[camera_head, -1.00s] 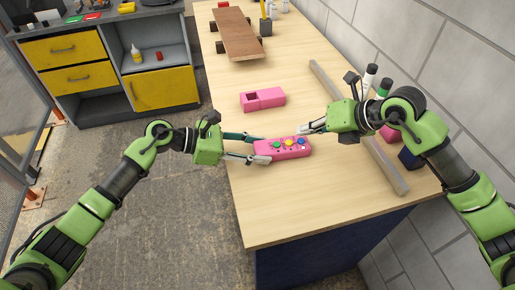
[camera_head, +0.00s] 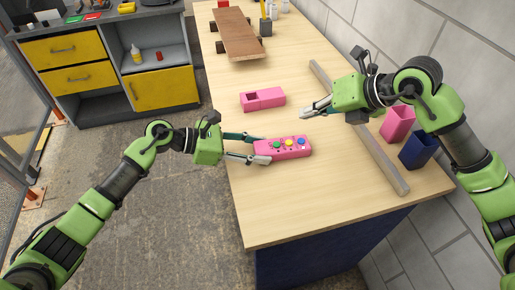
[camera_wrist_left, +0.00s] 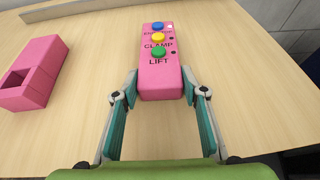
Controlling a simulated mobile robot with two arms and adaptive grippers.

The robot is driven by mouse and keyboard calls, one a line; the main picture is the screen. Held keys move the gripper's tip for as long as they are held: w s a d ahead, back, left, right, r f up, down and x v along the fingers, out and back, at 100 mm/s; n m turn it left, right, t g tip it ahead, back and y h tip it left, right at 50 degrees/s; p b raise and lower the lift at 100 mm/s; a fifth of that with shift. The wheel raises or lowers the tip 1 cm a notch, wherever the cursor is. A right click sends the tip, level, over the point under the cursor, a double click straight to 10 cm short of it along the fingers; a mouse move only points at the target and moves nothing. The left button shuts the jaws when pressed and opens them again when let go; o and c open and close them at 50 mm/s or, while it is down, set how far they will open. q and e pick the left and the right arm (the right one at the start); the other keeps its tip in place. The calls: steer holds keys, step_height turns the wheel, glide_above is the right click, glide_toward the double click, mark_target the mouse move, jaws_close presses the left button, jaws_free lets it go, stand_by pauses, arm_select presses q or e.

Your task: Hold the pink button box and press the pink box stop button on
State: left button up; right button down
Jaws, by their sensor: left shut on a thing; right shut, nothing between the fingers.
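The pink button box (camera_head: 284,153) lies on the wooden table near its left edge. It carries a green button (camera_wrist_left: 158,52), a yellow button (camera_wrist_left: 158,38) and a blue button (camera_wrist_left: 158,26). In the left wrist view, LIFT and CLAMP labels are readable; the label by the blue button is partly hidden. A small light beside the blue button looks bright; the spots beside the other two look dark. My left gripper (camera_head: 262,148) is shut on the box's near end, a finger on each side. My right gripper (camera_head: 304,114) is shut and empty, above and beyond the box, apart from it.
A pink open-topped block (camera_head: 263,99) lies behind the box. A grey bar (camera_head: 358,130) runs along the right side of the table, with a pink bin (camera_head: 397,124) and a blue bin (camera_head: 418,151) beyond it. A brown board (camera_head: 236,34) lies at the far end.

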arm_select(q)
steer(key=o, duration=1.3)
